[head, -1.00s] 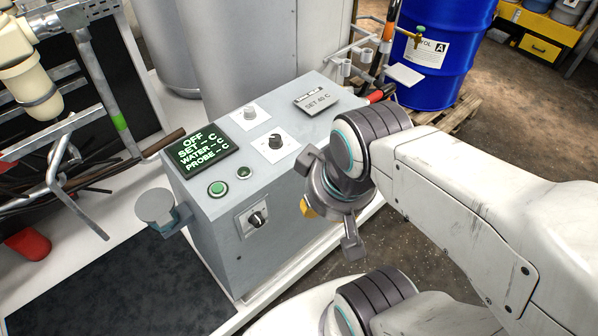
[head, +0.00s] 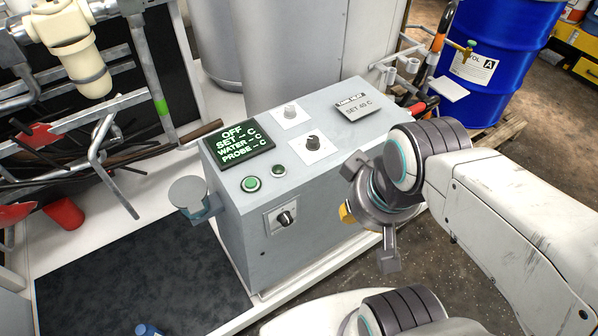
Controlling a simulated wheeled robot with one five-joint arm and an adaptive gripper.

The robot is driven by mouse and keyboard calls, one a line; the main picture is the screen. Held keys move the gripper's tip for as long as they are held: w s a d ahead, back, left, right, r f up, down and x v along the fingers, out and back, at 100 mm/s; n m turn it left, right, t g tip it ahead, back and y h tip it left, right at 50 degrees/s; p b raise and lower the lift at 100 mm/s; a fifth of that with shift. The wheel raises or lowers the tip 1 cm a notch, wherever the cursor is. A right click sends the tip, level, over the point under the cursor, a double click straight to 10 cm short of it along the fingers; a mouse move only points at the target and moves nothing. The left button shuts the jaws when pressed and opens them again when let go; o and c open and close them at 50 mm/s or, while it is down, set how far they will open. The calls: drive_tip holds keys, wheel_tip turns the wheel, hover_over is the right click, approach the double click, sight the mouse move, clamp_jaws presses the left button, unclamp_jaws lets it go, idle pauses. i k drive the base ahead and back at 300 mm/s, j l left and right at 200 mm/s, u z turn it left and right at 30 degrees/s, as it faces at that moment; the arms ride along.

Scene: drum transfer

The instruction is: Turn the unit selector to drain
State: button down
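The grey control box (head: 345,195) stands in the middle of the head view. A black knob on a white plate (head: 313,143) and a pale knob (head: 290,112) sit on its top. Another black knob (head: 286,217) sits on its front face. I cannot read their markings, so I cannot tell which is the unit selector. The lit display (head: 240,144) reads OFF, SET – C, WATER – C, PROBE – C. My gripper (head: 374,212) is right of the box, apart from the knobs, with its fingers spread and nothing between them.
A blue drum (head: 500,65) stands on a pallet behind right. Pipes and a filter housing (head: 72,55) are at left.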

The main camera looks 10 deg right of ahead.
sight(290, 113)
drive_tip(key=i+l+u, duration=0.15)
drive_tip(key=l+u, duration=0.2)
drive_tip(key=i+l+u, duration=0.15)
drive_tip(key=l+u, duration=0.2)
drive_tip(key=i+l+u, duration=0.1)
drive_tip(key=l+u, duration=0.25)
